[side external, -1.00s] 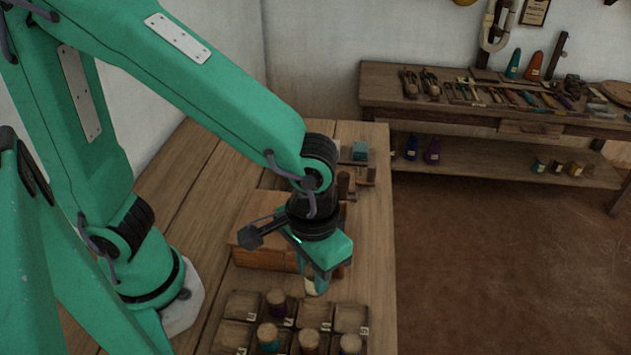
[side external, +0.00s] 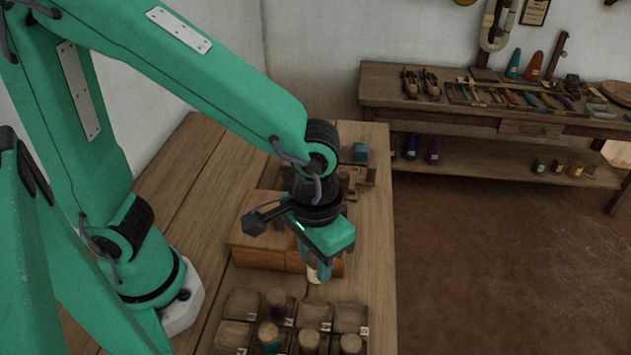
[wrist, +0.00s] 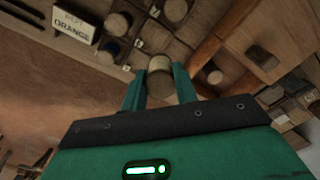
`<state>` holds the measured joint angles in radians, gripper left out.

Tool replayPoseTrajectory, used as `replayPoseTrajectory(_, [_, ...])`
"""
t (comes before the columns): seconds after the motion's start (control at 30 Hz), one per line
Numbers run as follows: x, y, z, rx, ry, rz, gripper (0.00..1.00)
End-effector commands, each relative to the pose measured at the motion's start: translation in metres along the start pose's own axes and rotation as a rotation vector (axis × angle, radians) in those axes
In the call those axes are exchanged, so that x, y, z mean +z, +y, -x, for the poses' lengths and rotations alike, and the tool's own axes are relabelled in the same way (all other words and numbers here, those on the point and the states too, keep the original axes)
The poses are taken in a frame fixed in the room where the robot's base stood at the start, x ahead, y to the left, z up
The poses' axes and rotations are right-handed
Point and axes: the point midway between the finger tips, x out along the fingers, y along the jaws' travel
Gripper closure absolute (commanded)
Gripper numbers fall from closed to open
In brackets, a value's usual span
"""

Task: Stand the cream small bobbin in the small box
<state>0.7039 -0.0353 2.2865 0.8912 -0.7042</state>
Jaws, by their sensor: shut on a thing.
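My gripper (side external: 321,262) is shut on the cream small bobbin (side external: 318,275), just above and behind the compartment tray in the side view. In the wrist view, the bobbin (wrist: 159,66) sits between my two fingertips, its round brown end facing the camera. Its lower part is hidden there. A low wooden box (side external: 262,238) stands right behind and left of my gripper in the side view, partly covered by my wrist. I cannot tell for sure whether this is the small box.
The compartment tray (side external: 236,334) at the front holds several standing bobbins and has empty cells. A white sign reading "ORANGE" (wrist: 75,22) shows in the wrist view. A teal block (side external: 360,152) lies at the table's far end. The table's right side (side external: 375,230) is clear.

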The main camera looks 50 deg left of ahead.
Motion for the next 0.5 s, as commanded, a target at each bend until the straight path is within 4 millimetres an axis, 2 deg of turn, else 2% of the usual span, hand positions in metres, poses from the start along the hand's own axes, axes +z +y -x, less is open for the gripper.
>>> replayPoseTrajectory(0.3, [-0.034,-0.033,0.006,0.001,0.001,0.006,0.93])
replayPoseTrajectory(0.5, [-0.049,-0.051,0.009,0.001,0.001,0.004,0.93])
